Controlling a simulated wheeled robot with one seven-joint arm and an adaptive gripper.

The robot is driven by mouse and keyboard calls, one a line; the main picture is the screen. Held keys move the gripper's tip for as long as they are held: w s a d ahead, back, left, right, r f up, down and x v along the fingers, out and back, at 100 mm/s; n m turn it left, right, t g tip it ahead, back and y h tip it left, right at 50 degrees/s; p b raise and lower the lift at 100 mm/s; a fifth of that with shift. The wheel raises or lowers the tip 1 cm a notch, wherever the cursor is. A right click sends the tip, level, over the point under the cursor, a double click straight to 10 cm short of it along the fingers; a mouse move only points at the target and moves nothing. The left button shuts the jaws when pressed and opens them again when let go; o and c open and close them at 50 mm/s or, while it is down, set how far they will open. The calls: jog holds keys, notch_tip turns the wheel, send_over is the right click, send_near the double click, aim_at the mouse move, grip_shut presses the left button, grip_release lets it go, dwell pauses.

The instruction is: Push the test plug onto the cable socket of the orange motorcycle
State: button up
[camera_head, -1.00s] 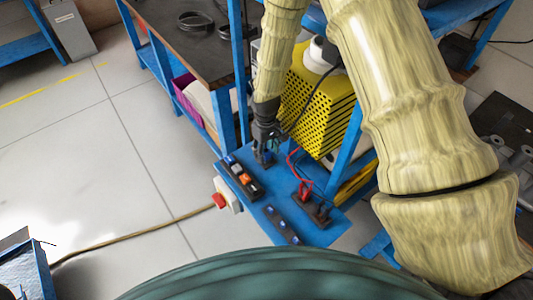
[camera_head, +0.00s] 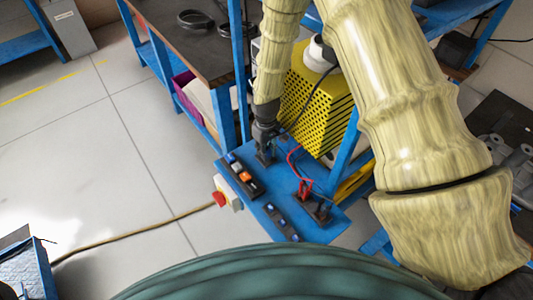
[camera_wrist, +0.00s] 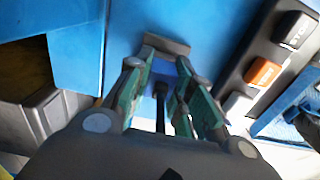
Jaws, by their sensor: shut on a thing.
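My gripper (camera_head: 265,148) points down over a blue bench panel (camera_head: 295,228). In the wrist view, its green-padded fingers (camera_wrist: 161,88) are shut on a small blue piece (camera_wrist: 163,68) with a black cable or stem (camera_wrist: 160,112), which looks like the test plug. A grey-brown block (camera_wrist: 166,43) sits just beyond the fingertips; I cannot tell if the plug touches it. In the head view the plug is too small and hidden to make out. I cannot identify the orange motorcycle or its cable socket in either view.
A black switch box (camera_head: 240,178) with coloured buttons lies left of the gripper; an orange button (camera_wrist: 264,72) shows close by. A red emergency button (camera_head: 219,198), red leads (camera_head: 304,188) and a yellow perforated case (camera_head: 315,98) are near. The floor at left is mostly clear.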

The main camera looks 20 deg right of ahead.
jog(key=shift+r+b, duration=1.5)
jog(key=shift+r, duration=3.5)
jog(key=shift+s+a+r+m, duration=0.15)
jog(key=shift+s+a+m, duration=0.1)
jog(key=shift+s+m, duration=0.5)
jog(key=shift+s+a+r+m, duration=0.15)
jog(key=shift+s+a+m, duration=0.1)
jog(key=shift+s+m, duration=0.45)
jog(key=shift+s+a+r+m, duration=0.15)
jog(key=shift+s+a+m, duration=0.1)
jog(key=shift+s+m, duration=0.5)
jog(key=shift+s+a, duration=0.1)
jog(key=shift+s, duration=0.1)
